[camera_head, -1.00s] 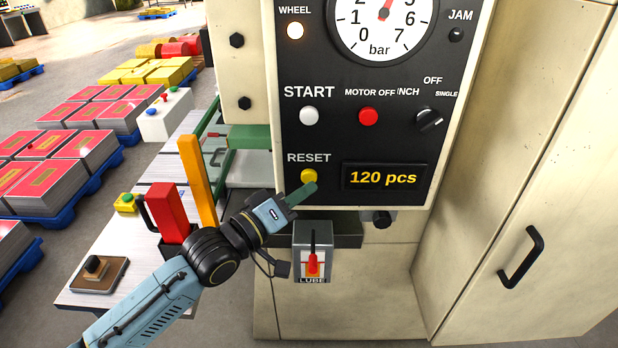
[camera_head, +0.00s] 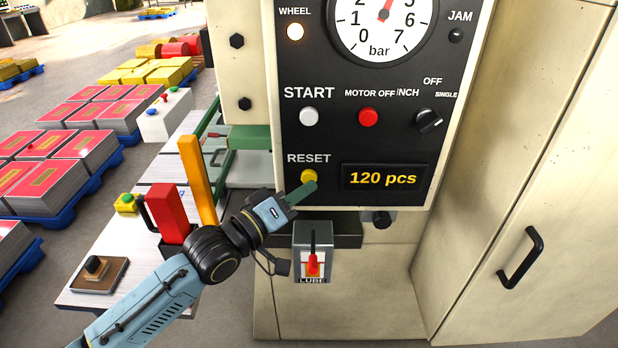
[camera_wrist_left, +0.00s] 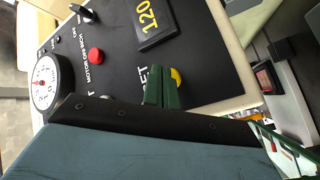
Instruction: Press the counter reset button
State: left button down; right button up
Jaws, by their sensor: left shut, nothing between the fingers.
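The yellow reset button (camera_head: 309,177) sits on the black control panel (camera_head: 335,130) under the word RESET. The counter display (camera_head: 383,177) to its right reads 120 pcs. My left gripper (camera_head: 314,188) is shut and empty, its green fingertips just below and in front of the button in the head view. In the left wrist view the green fingers (camera_wrist_left: 165,88) are together beside the yellow button (camera_wrist_left: 176,77) and cover part of it. I cannot tell whether they touch it. My right gripper is not in view.
A white START button (camera_head: 309,116) and a red MOTOR OFF button (camera_head: 368,117) are above on the panel. A LUBE box (camera_head: 313,268) with a red lever is below. A red block (camera_head: 169,213) and an orange bar (camera_head: 196,180) stand left of my arm.

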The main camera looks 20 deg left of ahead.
pick_arm(q)
jog(key=shift+w, duration=0.2)
jog(key=shift+w+a, duration=0.2)
jog(key=shift+w, duration=0.3)
dwell(0.9)
jog(key=shift+s, duration=0.1)
jog(key=shift+s+d+p, duration=0.25)
jog(key=shift+s+p, duration=0.4)
jog(key=shift+s, duration=0.15)
